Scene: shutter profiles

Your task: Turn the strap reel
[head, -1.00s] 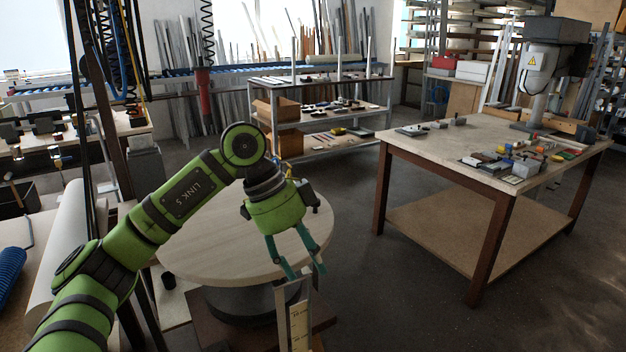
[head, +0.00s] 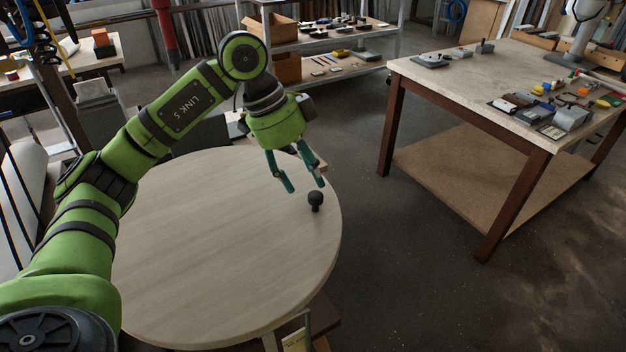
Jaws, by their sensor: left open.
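The strap reel (head: 220,260) is a large round pale wooden disc lying flat, low in front of me. A small dark knob (head: 315,199) stands upright on it near its right edge. My left gripper (head: 305,187) hangs above the disc's right side with its two teal fingers spread open and nothing between them. In the picture the fingertips are just above and left of the knob. I cannot tell whether they touch it. My left arm covers the disc's left edge. My right gripper is not in view.
A workbench (head: 470,85) with small parts and a lower shelf stands to the right. A metal shelf (head: 330,40) with boxes is at the back. A narrow upright piece with a pale label (head: 296,340) is at the disc's front edge. The floor (head: 400,260) between disc and bench is clear.

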